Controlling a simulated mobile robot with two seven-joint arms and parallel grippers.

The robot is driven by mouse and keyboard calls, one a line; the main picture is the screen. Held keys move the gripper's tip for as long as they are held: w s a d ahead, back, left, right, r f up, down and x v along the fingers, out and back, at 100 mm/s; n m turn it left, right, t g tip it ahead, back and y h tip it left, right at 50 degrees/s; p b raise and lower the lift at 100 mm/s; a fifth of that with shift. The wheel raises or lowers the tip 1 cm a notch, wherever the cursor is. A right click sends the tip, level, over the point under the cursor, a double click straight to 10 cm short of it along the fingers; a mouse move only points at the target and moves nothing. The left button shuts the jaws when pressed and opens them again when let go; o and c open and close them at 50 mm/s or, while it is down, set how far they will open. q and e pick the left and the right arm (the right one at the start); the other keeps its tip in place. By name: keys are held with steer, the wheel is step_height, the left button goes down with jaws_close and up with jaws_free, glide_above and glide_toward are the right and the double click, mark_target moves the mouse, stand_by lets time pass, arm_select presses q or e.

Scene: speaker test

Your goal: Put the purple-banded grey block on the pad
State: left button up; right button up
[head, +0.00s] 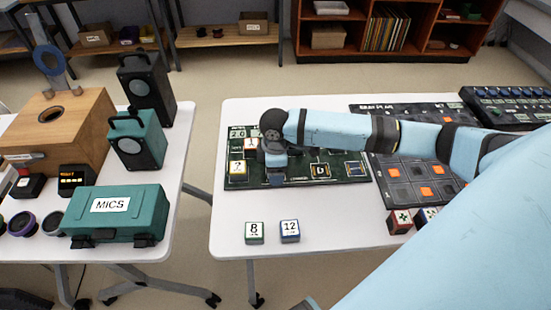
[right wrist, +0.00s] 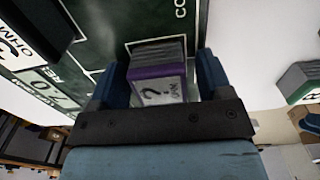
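The purple-banded grey block (right wrist: 158,78) is between the two blue fingers of my right gripper (right wrist: 158,85) in the right wrist view. In the head view my right gripper (head: 275,172) points down over the green board (head: 300,178), and the block is hidden there. I cannot tell whether the block rests on the board. Outlined squares are marked on the board; which one is the pad is unclear. My left gripper is not in view.
A yellow-banded block (head: 237,168) and a red block (head: 249,144) are on the board, left of the gripper. A green block (head: 254,232) and a blue block (head: 290,231) stand near the table's front edge. A dark tiled board (head: 400,172) lies right.

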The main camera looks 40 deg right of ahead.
step_height(320, 180, up, 12)
steer(key=p, duration=0.2)
steer(key=shift+r, duration=0.15)
steer(key=shift+r, duration=0.1)
stand_by(0.5)
